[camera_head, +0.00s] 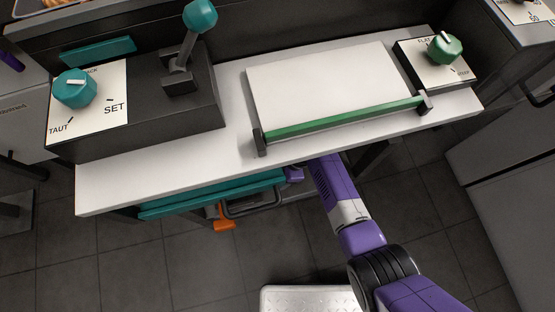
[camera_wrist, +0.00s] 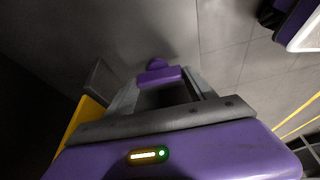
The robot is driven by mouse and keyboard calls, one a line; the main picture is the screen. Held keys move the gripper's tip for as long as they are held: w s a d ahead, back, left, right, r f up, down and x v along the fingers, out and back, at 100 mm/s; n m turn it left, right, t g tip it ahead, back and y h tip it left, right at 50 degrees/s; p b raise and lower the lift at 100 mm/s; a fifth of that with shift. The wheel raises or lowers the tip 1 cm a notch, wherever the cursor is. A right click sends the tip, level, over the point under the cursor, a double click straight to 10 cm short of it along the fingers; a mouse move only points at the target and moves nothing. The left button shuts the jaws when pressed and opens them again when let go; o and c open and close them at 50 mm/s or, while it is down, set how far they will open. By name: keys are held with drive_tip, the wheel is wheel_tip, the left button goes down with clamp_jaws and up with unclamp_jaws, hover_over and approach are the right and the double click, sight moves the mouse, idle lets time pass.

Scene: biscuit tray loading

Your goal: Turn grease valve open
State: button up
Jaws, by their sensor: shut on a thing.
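An orange piece (camera_head: 224,218), which looks like the grease valve's handle, shows below the front edge of the bench, beside a dark loop-shaped handle. My arm reaches under that edge, and a small purple part of my gripper (camera_head: 294,174) shows there, with the rest mostly hidden. In the wrist view my gripper (camera_wrist: 160,76) is shut, and dark grey parts frame its middle. A yellow-orange piece (camera_wrist: 88,112) shows at its left. The contact between the jaws and the valve is not clearly visible.
The white bench (camera_head: 110,190) overhangs a teal drawer or tray (camera_head: 175,202). On top are a box with a teal knob (camera_head: 75,90) and lever (camera_head: 187,50), a pale plate with a green bar (camera_head: 340,118), and a green knob (camera_head: 445,47). Tiled floor lies in front.

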drive_tip(key=shift+n, duration=0.6)
drive_tip(key=o, duration=1.1)
drive_tip(key=p+v, duration=0.2)
drive_tip(key=v, duration=0.5)
drive_tip(key=shift+w+r+p, duration=0.2)
drive_tip(key=shift+r+p, duration=0.15)
drive_tip(key=shift+p, duration=0.05)
drive_tip(key=shift+d, duration=0.1)
